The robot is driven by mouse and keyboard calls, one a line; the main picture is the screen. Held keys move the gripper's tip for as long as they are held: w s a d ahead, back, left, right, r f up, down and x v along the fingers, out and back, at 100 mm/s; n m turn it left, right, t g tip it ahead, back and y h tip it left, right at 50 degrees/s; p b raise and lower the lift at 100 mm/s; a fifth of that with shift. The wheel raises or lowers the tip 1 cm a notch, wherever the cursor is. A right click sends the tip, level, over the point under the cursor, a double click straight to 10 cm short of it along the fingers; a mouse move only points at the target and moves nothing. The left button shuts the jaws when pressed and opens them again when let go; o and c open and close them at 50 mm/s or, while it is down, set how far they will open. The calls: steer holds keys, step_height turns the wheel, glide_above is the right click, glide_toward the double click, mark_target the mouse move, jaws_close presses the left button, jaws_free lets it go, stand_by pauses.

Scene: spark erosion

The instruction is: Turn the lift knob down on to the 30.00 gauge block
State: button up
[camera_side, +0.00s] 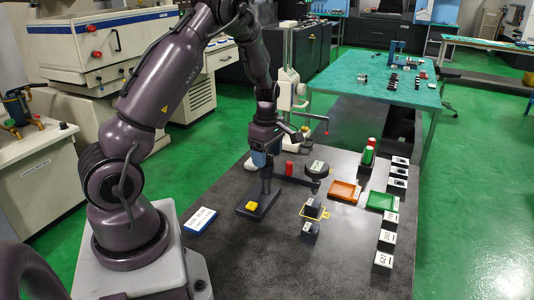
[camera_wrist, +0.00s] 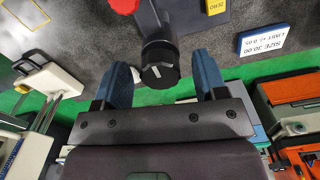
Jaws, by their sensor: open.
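The lift knob (camera_wrist: 160,72) is a black round knob with a white line on its end. In the wrist view it sits between the two blue fingers of my gripper (camera_wrist: 163,78), with a gap on each side. The gripper is open, and in the side view my gripper (camera_side: 266,152) is at the top of the dark stand (camera_side: 265,190). A dark block (camera_side: 313,207) sits at a yellow frame on the bench, and another labelled block (camera_side: 310,231) stands in front. I cannot tell which block is the 30.00 one; the knob is hidden in the side view.
A size card (camera_wrist: 262,38) reads 30.00, limit +/- 0.05. A yellow ZERO button (camera_wrist: 215,6) and a red piece (camera_wrist: 124,5) are near the knob. An orange tray (camera_side: 345,191), a green tray (camera_side: 381,202) and several labelled blocks (camera_side: 383,262) are at right.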

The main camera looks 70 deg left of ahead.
steer(key=c, duration=0.9)
steer(key=shift+c, duration=0.2)
steer(key=m, duration=0.5)
steer(key=shift+m, duration=0.4)
steer(key=m, duration=1)
steer(key=shift+s+m, duration=0.15)
steer(key=shift+m, duration=0.25)
steer(key=m, duration=0.4)
steer(key=shift+m, duration=0.3)
